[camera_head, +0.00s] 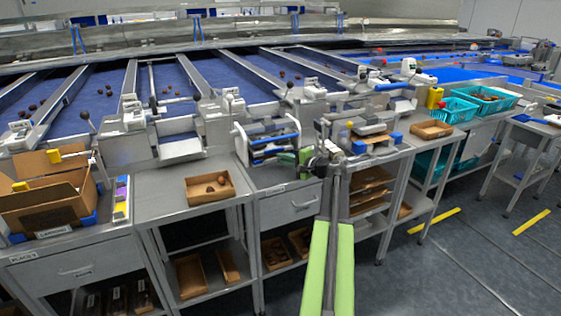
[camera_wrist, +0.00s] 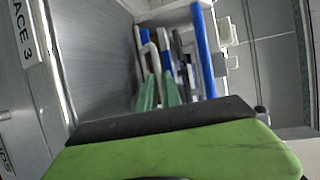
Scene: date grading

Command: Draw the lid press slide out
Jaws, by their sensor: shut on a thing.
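A frame with pale rails and blue bars (camera_head: 270,146), which I take for the lid press with its slide, stands on the bench with a drawer near the picture's middle. In the wrist view its blue bar (camera_wrist: 203,50) rises on the right, and a pale looped handle (camera_wrist: 148,62) shows at the fingertips. My gripper (camera_head: 296,158) reaches in from the right at the frame's right side. Its green fingers (camera_wrist: 161,93) are close together and shut, seemingly on the looped handle; the exact contact is too small to make out.
A cardboard tray with dates (camera_head: 210,188) sits on the bench to the left. A machine with blue blocks (camera_head: 372,137) stands close on the right, with another tray (camera_head: 432,130) beyond. The drawer (camera_head: 290,204) is shut below. Open floor (camera_head: 450,262) lies to the front right.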

